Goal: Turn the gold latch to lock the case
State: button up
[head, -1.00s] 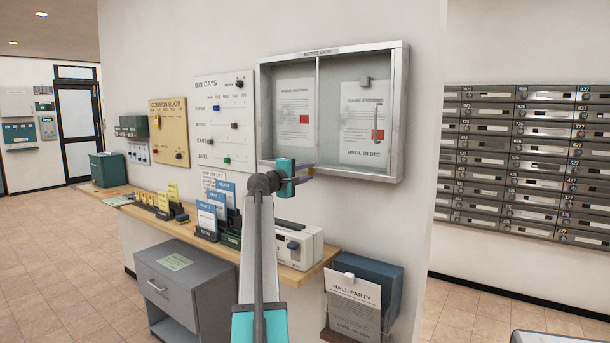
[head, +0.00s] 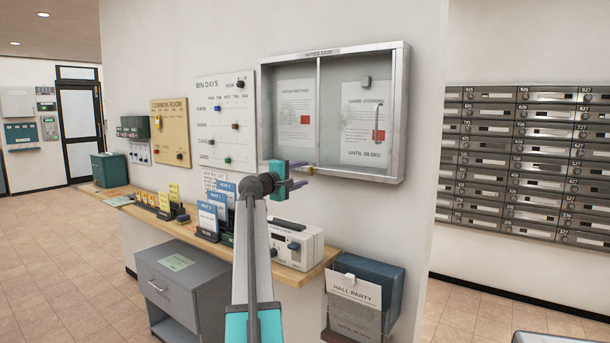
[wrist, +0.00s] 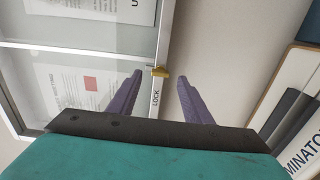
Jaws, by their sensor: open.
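The notice case (head: 402,120) is a silver-framed glass case on the wall, with its sliding glass panes over pinned notices. The gold latch (wrist: 161,71) sits on the case's lower frame, next to the word LOCK. It also shows as a small gold spot in the head view (head: 311,170). My gripper (wrist: 160,82) is open and empty, with purple fingers pointing at the case's lower edge. In the wrist view the latch lies between the fingertips, nearer the left one. I cannot tell whether a finger touches it.
A wooden shelf (head: 305,275) below holds a white device (head: 300,243) and several blue and yellow card stands. A dark blue box with a HALL PARTY notice (head: 355,295) hangs at the lower right. Wall boards are left of the case; mailboxes (head: 520,160) are at the right.

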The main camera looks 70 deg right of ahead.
jog(key=v, duration=1)
jog(key=shift+w, duration=0.1)
